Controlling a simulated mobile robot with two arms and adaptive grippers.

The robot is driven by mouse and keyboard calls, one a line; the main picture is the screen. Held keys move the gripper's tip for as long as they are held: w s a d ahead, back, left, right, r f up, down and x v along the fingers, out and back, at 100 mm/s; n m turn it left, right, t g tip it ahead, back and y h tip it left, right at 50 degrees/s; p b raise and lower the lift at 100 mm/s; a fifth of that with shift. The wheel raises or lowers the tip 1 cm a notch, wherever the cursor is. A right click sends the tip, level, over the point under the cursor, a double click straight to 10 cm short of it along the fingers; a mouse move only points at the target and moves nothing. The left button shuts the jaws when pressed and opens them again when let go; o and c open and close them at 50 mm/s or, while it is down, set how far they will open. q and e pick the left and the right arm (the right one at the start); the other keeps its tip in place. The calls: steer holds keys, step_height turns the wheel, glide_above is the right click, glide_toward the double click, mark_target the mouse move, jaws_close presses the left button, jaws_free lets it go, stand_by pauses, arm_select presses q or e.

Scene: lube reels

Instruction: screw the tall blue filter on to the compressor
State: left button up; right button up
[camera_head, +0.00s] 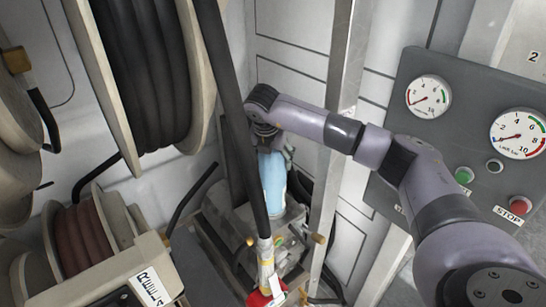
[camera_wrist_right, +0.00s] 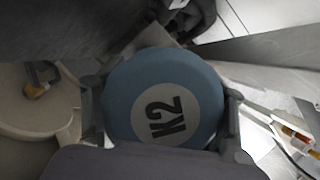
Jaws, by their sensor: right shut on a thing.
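The tall blue filter (camera_head: 273,182) stands about upright over the compressor (camera_head: 290,222) in the head view. In the right wrist view its round blue top (camera_wrist_right: 163,102) carries a white disc marked K2. My right gripper (camera_head: 274,152) is shut on the filter from above, with one finger on each side of it in the right wrist view (camera_wrist_right: 162,108). The filter's lower end meets the compressor's outline, but I cannot tell whether they touch or are threaded together. The hanging hose partly hides the compressor. My left gripper is not in view.
A thick black hose (camera_head: 232,100) hangs in front, ending in a nozzle with a red part (camera_head: 262,297). Large hose reels (camera_head: 80,50) fill the left. A metal post (camera_head: 335,130) stands right of the filter, and a gauge panel (camera_head: 470,130) is at right.

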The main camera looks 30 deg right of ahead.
steer(key=shift+m+g, duration=0.4)
steer(key=shift+m, duration=0.8)
steer(key=m, duration=0.2)
steer(key=shift+s+d+m+g+h, duration=0.1)
steer(key=shift+s+m+g+h, duration=0.05)
steer(key=shift+m+g+h, duration=0.2)
steer(key=m+g, duration=0.1)
steer(key=m, duration=0.1)
steer(key=m+g, duration=0.1)
steer(key=m, duration=0.2)
steer(key=shift+s, duration=0.15)
steer(key=o, duration=1.7)
steer(key=shift+h, duration=0.25)
steer(key=shift+c, duration=0.2)
steer(key=shift+o, duration=1.2)
